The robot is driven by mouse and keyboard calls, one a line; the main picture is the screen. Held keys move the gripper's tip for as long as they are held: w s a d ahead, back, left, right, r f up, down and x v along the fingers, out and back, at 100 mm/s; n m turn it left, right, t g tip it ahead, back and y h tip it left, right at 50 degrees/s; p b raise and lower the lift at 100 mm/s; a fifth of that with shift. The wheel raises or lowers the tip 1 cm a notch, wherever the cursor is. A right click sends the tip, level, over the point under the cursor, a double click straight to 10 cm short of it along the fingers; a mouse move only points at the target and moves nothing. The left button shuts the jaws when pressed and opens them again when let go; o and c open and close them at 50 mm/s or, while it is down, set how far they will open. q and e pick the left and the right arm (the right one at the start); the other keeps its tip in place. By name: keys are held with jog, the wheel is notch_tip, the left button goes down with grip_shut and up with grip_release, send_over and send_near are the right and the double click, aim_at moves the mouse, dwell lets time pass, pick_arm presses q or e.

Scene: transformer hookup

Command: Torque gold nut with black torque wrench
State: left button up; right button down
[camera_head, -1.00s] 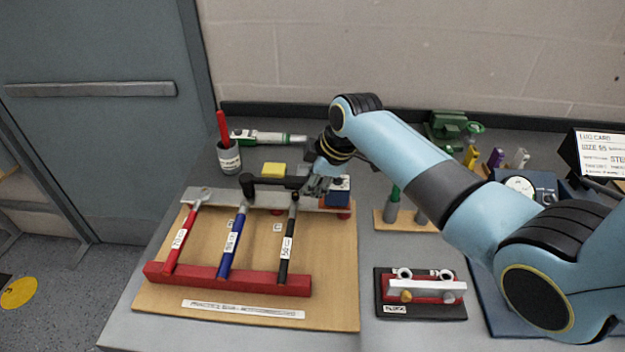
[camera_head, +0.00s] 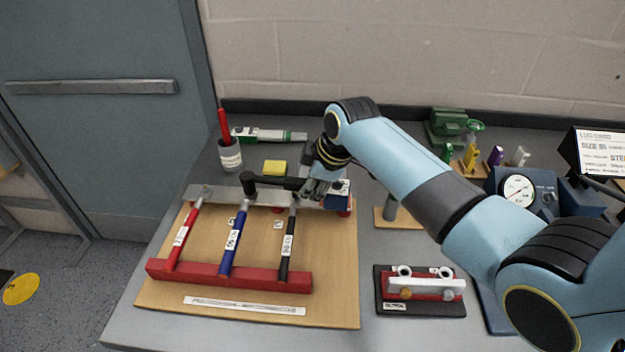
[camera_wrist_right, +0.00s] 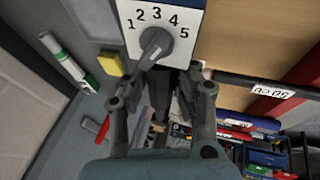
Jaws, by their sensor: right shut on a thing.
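The black torque wrench (camera_head: 287,243) leans in the red rack (camera_head: 230,275) on the wooden board, right of a red and a blue wrench; its label also shows in the right wrist view (camera_wrist_right: 270,91). A small gold piece (camera_head: 405,294), perhaps the gold nut, sits on the front of the clamp block. My right gripper (camera_head: 312,190) is above the board's back edge, near the black wrench's top end. It is shut on a dark bar (camera_head: 275,182) with a thick left end, also between the fingers in the wrist view (camera_wrist_right: 160,92). My left gripper is not in view.
A blue box with a numbered dial (camera_wrist_right: 155,42) is close by my right gripper. A grey cup (camera_head: 230,157) and a yellow block (camera_head: 274,168) stand behind the board. A blue gauge unit (camera_head: 520,190) is at the right. The clamp block (camera_head: 425,288) sits front right.

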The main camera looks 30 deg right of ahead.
jog(key=shift+s+a+m, duration=0.3)
jog(key=shift+a, duration=0.1)
dwell(0.3)
jog(key=shift+w+d, duration=0.2)
jog(key=shift+d, duration=0.05)
dwell(0.6)
jog(key=shift+r, duration=0.15)
jog(key=shift+r, duration=2.15)
